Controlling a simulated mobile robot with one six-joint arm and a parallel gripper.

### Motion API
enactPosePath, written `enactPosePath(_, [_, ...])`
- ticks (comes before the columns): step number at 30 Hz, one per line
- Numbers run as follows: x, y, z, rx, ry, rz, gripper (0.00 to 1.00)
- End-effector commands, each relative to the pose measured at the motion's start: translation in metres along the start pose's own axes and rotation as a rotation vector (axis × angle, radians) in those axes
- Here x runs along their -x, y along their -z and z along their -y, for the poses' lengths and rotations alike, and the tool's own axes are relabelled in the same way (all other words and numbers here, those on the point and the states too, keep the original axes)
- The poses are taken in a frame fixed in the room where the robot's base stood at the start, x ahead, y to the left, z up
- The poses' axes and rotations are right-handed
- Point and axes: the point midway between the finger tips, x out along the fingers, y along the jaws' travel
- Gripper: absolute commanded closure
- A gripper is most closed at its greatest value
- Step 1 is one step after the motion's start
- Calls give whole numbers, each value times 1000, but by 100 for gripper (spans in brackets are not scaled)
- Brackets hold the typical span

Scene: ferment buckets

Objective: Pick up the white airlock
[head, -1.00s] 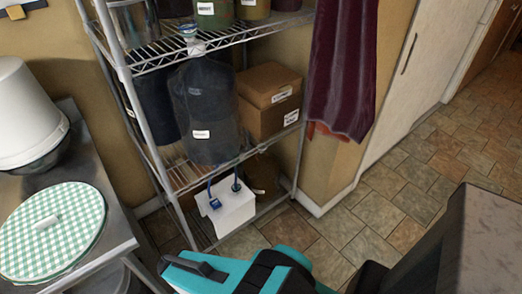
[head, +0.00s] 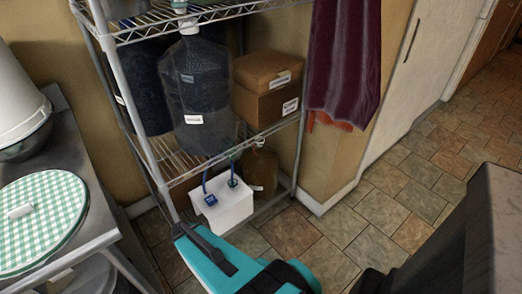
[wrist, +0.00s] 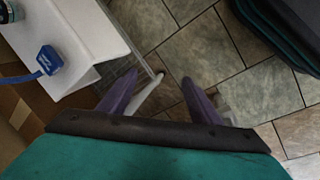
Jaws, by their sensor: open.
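My gripper (wrist: 160,78) shows in the wrist view with its two purple fingers apart and nothing held between them. It points down over the tiled floor beside the shelf. In the head view my teal arm covers the fingers. A small white piece (head: 20,211) lies on a green-and-white checked round cover at the left. It may be the white airlock, but it is too small to be sure. My gripper is well away from it. A pale shape (wrist: 223,103) by the right finger in the wrist view is partly hidden and unclear.
A wire shelf (head: 150,150) holds a dark carboy (head: 200,95) and cardboard boxes (head: 265,85). A white box (head: 227,208) with blue fittings sits low on it, left of my gripper. A metal table (head: 95,215) stands left.

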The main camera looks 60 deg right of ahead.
Motion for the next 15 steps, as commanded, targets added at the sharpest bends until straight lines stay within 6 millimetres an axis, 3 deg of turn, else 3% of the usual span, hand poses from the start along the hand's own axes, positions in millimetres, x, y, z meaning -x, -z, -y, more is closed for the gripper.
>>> enactPosePath(1, [-17,1,-20,27,-43,-22,42])
enactPosePath(6, [-38,0,-92,157,-201,-78,42])
enactPosePath(15, [-56,-22,-212,409,-497,-88,42])
